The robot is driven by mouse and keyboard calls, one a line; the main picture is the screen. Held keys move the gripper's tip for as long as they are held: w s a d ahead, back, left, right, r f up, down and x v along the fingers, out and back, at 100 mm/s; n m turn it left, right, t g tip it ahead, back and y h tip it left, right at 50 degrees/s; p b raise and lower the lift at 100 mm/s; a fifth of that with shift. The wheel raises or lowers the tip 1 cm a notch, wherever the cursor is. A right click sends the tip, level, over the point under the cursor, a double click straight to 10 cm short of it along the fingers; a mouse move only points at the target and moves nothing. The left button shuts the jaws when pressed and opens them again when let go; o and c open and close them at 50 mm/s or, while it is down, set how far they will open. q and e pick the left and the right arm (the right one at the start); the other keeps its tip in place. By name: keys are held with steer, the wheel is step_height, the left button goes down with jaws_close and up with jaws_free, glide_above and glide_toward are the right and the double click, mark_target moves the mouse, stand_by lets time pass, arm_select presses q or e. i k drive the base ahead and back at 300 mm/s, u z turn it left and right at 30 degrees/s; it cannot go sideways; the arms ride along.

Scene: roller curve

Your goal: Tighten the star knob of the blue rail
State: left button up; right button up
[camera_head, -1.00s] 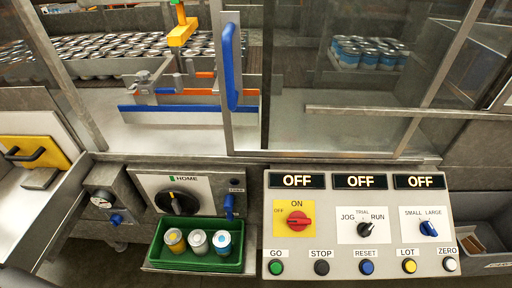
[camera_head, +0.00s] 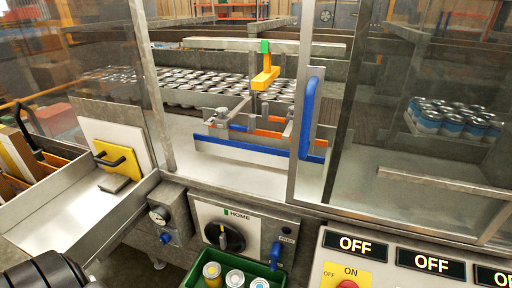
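The blue rail (camera_head: 255,152) is a long blue-edged bar behind the machine's front opening, low over the pale bed. A grey metal clamp with a knob-like head (camera_head: 222,115) stands near its left end; the knob's star shape is too small to make out. More small grey fittings (camera_head: 288,128) stand near its right end. An orange rail (camera_head: 268,133) lies just behind the blue one. Neither gripper shows. A dark ribbed part at the bottom left corner appears to be my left arm, well apart from the rail.
A clear sliding door with a blue handle (camera_head: 306,117) covers the right side, its frame overlapping the rail's right end. A yellow pointer (camera_head: 265,76) hangs above the rails. Many cans (camera_head: 190,88) stand behind. A green tray (camera_head: 270,272) with cans sits below the HOME panel (camera_head: 229,231).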

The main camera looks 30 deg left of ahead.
mark_target(222, 111)
steer(key=u, duration=1.25)
